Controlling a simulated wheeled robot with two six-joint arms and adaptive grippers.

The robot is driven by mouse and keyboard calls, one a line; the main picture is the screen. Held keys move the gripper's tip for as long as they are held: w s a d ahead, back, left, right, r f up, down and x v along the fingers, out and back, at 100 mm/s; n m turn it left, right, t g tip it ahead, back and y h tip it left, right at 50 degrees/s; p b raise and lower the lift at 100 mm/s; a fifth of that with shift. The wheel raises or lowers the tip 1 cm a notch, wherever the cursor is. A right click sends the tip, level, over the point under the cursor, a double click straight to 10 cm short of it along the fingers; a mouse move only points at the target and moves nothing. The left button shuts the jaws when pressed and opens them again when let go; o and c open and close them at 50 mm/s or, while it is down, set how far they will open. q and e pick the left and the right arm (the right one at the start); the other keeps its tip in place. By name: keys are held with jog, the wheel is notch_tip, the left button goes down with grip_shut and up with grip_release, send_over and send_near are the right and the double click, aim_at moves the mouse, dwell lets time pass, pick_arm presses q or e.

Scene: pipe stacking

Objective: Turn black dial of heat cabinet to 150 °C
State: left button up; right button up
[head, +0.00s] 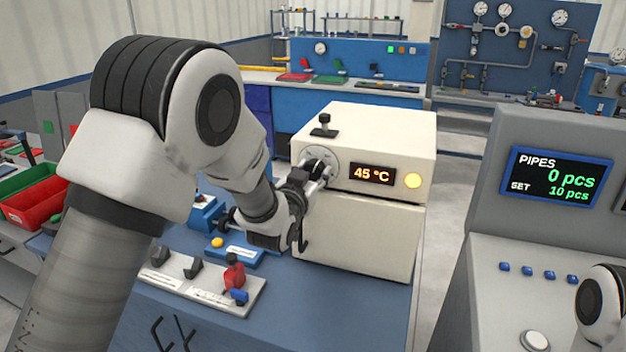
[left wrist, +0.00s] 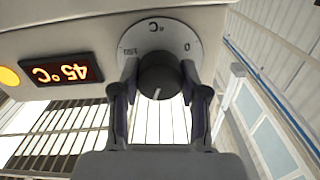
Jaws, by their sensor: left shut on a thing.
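The cream heat cabinet (head: 358,240) stands on the blue bench. Its black dial (head: 318,168) sits on a round grey scale plate at the upper left of the front. The cabinet display (head: 372,174) reads 45 °C in orange. My left gripper (head: 312,178) is at the dial, partly hiding it. In the left wrist view the picture is upside down: the dial (left wrist: 160,76) lies between the two fingers of my left gripper (left wrist: 158,92), which is shut on it. The display (left wrist: 62,72) reads 45 °C there too. My right gripper is not in view.
A round yellow lamp (head: 412,181) is right of the display. A black knobbed part (head: 324,126) stands on the cabinet top. A panel with red and blue parts (head: 215,285) lies on the bench below my left arm. A grey console (head: 556,190) at the right shows PIPES 0 pcs.

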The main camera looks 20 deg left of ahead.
pick_arm(q)
jog(key=m+b, duration=0.1)
jog(key=m, duration=0.1)
jog(key=m+b, duration=0.1)
jog(key=m, duration=0.2)
jog(key=shift+r+m+b, duration=0.2)
jog(key=shift+m+b, duration=0.1)
jog(key=m+b, duration=0.2)
jog(key=m, duration=0.2)
jog(key=m+b, duration=0.1)
jog(key=m, duration=0.4)
jog(key=shift+b, duration=0.4)
jog(key=m+b, duration=0.1)
jog(key=m, duration=0.3)
jog(key=shift+m, duration=0.4)
jog(key=shift+b, duration=0.3)
jog(key=shift+f, duration=0.1)
jog(key=o, duration=1.1)
jog(key=shift+d, duration=0.1)
jog(key=shift+o, duration=0.2)
jog(key=shift+f, duration=0.1)
